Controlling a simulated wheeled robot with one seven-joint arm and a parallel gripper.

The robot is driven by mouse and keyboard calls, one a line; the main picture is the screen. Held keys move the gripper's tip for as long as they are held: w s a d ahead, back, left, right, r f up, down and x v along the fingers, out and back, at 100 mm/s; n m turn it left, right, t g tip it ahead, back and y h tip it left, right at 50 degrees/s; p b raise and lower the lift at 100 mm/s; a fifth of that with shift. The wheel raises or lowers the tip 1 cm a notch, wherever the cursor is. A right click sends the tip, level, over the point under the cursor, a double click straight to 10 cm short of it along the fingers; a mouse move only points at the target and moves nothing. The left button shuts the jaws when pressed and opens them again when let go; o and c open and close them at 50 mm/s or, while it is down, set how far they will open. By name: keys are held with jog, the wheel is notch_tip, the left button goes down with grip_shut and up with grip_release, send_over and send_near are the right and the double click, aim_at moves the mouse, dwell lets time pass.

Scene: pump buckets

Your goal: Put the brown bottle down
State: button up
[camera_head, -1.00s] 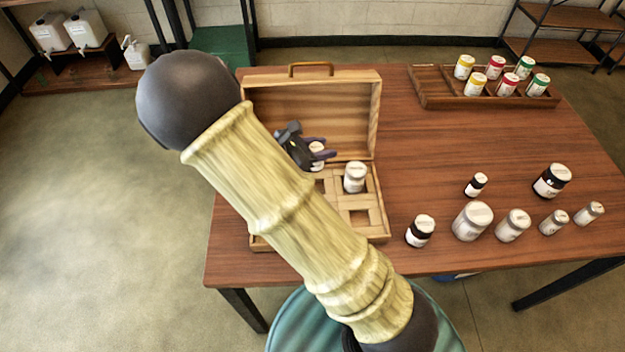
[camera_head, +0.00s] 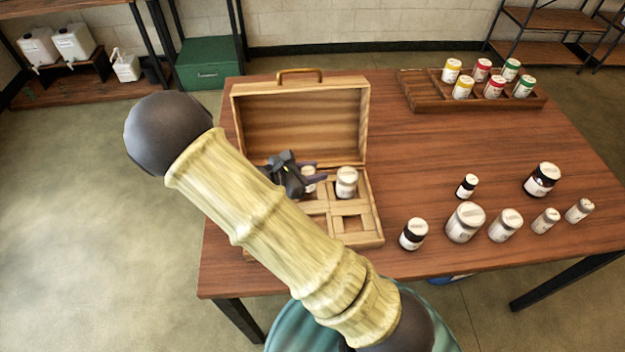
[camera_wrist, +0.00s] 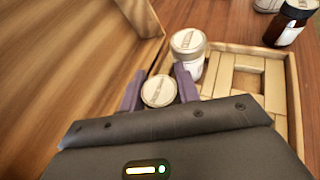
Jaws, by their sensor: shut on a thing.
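My gripper (camera_wrist: 160,88) is shut on a bottle (camera_wrist: 158,91); only its pale round lid shows clearly, so its body colour cannot be told. In the head view my gripper (camera_head: 312,172) and the held bottle (camera_head: 308,182) are in the open wooden case (camera_head: 300,92), over its rear compartments, left of a white-lidded jar (camera_head: 346,184). The jar stands in a rear compartment and also shows in the wrist view (camera_wrist: 188,48), close beside the right finger. Whether the held bottle touches the compartment floor is hidden.
The case's front right compartment (camera_head: 352,224) is empty. Several jars and bottles stand on the table (camera_head: 400,130) right of the case, the nearest a dark bottle (camera_head: 413,235). A wooden tray (camera_head: 425,101) with several coloured-label jars lies at the back right. The raised lid stands behind my gripper.

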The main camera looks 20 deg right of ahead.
jog(key=shift+f, duration=1.9)
jog(key=o, duration=1)
jog(key=shift+a, duration=0.1)
jog(key=v, duration=1.2)
jog(key=shift+r, duration=0.1)
